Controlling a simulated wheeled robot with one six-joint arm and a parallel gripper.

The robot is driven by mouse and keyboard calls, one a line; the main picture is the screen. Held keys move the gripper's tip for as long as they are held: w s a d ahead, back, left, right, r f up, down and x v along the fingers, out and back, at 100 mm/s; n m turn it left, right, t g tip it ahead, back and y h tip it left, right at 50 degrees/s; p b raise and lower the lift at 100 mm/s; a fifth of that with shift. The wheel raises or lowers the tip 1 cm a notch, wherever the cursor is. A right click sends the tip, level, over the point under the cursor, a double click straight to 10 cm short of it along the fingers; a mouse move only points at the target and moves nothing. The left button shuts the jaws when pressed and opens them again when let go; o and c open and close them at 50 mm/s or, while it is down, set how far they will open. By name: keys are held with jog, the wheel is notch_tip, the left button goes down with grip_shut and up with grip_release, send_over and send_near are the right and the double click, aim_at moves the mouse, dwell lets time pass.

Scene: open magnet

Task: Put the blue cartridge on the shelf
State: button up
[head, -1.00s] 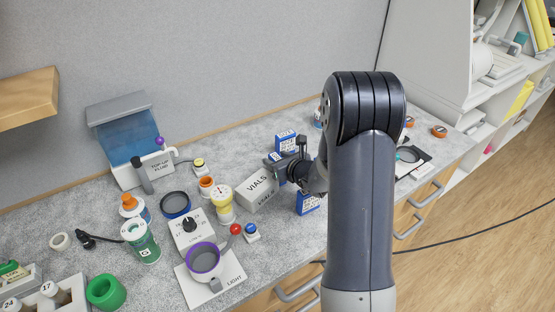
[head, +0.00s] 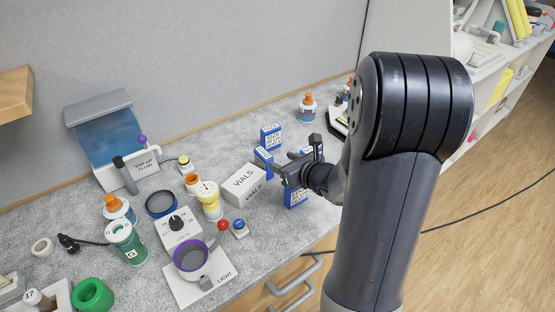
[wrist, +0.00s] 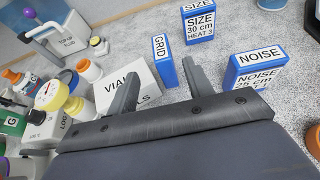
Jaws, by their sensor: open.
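Several blue-and-white cartridges stand on the bench. The one labelled GRID (wrist: 163,62) is upright just ahead of my gripper (wrist: 161,72), in line with the gap between the fingers; it also shows in the head view (head: 263,160). My gripper is open and empty. A SIZE cartridge (wrist: 201,25) stands behind it to the right, also in the head view (head: 270,137). A NOISE cartridge (wrist: 258,70) stands at the right. Another blue cartridge (head: 296,198) stands below my gripper in the head view, partly covered. A wooden wall shelf (head: 14,95) is at the upper left; its visible top is bare.
A white VIALS box (head: 243,184) stands close beside my left finger. Left of it are a yellow-capped gauge bottle (head: 210,200), a purple-rimmed cup (head: 191,256) and a top-up fluid tank (head: 110,135). A white shelving unit (head: 485,75) stands at the right.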

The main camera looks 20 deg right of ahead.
aim_at(263, 153)
jog(key=shift+o, duration=0.3)
jog(key=shift+s+r, duration=0.1)
jog(key=shift+s, duration=0.05)
jog(key=x, duration=0.2)
jog(key=p+x, duration=0.1)
jog(key=x, duration=0.3)
jog(key=shift+w+d, duration=0.15)
jog(key=shift+w, duration=0.15)
jog(key=shift+f+p+x, duration=0.1)
jog(key=shift+p+x, duration=0.55)
jog(key=shift+x, duration=0.75)
jog(key=shift+f+p+x, duration=0.15)
jog(key=shift+p+x, duration=0.5)
jog(key=shift+x, duration=0.7)
jog(key=shift+s, duration=0.15)
jog(key=shift+c, duration=0.4)
jog(key=c, duration=1)
jog(key=shift+r, duration=0.15)
